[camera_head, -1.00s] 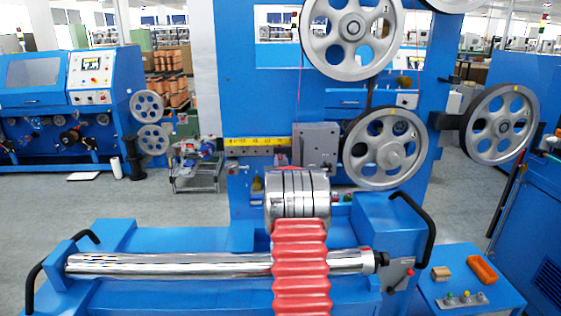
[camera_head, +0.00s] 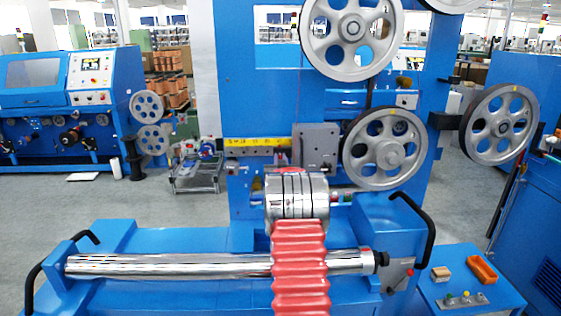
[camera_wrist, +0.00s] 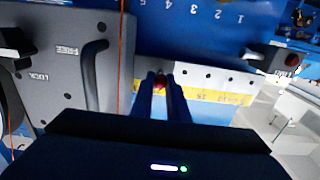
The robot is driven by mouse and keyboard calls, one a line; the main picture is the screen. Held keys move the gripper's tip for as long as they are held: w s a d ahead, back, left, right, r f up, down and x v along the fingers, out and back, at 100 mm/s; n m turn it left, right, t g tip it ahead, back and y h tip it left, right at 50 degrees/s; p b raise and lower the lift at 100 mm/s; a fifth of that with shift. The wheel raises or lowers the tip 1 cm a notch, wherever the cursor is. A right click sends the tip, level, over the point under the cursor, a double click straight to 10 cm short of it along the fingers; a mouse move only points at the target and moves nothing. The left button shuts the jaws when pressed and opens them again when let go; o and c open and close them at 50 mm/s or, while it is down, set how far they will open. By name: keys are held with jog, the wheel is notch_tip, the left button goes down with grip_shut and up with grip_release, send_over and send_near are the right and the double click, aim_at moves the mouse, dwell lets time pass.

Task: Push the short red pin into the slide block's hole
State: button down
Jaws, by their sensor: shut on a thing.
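My gripper (camera_wrist: 160,79) is shut on the short red pin (camera_wrist: 160,84) in the wrist view; only a little red shows between the two dark fingers. The fingertips are at the light strip with a row of small holes, beside the grey slide block (camera_wrist: 72,85) marked FREE and LOCK. The pin's tip and the hole under it are hidden, so I cannot tell whether it is in. In the head view the grey slide block (camera_head: 318,146) stands on the rail with the yellow scale (camera_head: 255,142). My arm hides the gripper there.
Large grey pulleys (camera_head: 387,147) hang right of the block. A thin red line (camera_wrist: 121,60) runs close left of the fingers. A black knob with a red centre (camera_wrist: 285,60) stands to their right. An orange tray (camera_head: 482,270) sits on the small blue table at right.

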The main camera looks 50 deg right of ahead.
jog(key=shift+x, duration=1.25)
dwell(0.5)
jog(key=c, duration=1.6)
grip_release()
jog(key=shift+c, duration=0.2)
jog(key=shift+a, duration=0.1)
jog(key=v, duration=1.3)
jog(key=shift+s+a, duration=0.2)
jog(key=shift+s, duration=0.05)
jog(key=shift+f, duration=0.1)
